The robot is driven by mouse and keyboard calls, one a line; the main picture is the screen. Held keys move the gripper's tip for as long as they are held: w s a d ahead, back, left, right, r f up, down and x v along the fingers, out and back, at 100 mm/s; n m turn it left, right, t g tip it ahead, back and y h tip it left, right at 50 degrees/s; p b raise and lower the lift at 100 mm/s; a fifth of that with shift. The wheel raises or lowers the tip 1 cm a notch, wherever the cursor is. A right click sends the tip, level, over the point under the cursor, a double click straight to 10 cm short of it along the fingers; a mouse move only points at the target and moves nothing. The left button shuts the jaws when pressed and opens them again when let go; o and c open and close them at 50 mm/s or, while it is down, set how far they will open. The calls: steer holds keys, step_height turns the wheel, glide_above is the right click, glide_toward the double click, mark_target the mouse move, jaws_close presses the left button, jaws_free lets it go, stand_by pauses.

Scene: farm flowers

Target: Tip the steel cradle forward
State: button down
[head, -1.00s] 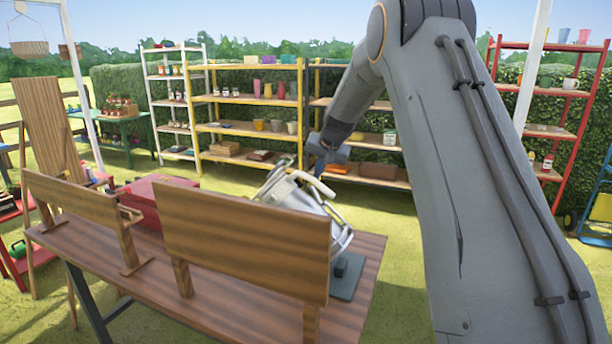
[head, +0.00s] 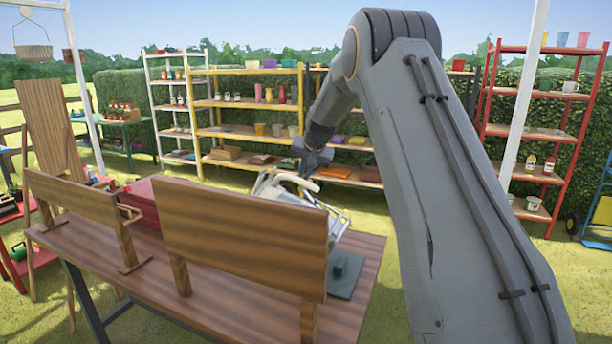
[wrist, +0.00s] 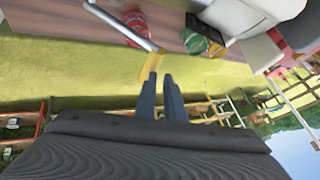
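The steel cradle (head: 335,222) is a bright metal frame on the wooden table, partly hidden behind a brown board. A pale, handled vessel (head: 292,190) leans in it, tilted to the left. My gripper (head: 311,160) is just above and behind the top of the cradle in the head view. In the wrist view my two dark fingers (wrist: 160,82) are close together with a narrow gap. A steel bar (wrist: 118,24) with a yellow end (wrist: 150,66) reaches to the fingertips; I cannot tell whether they grip it.
The wooden table (head: 225,295) carries two upright boards (head: 240,240) in front, a red box (head: 145,205) at left and a dark green block (head: 346,272) at right. Red (wrist: 135,25) and green (wrist: 195,40) round items show in the wrist view. Shelves stand behind.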

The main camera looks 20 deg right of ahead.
steer(key=shift+a+f, duration=0.5)
steer(key=shift+f, duration=0.1)
steer(key=s+a+r+b, duration=0.1)
steer(key=a+r, duration=0.2)
steer(key=r, duration=0.9)
steer(key=shift+s+a+r, duration=0.15)
steer(key=shift+a, duration=0.25)
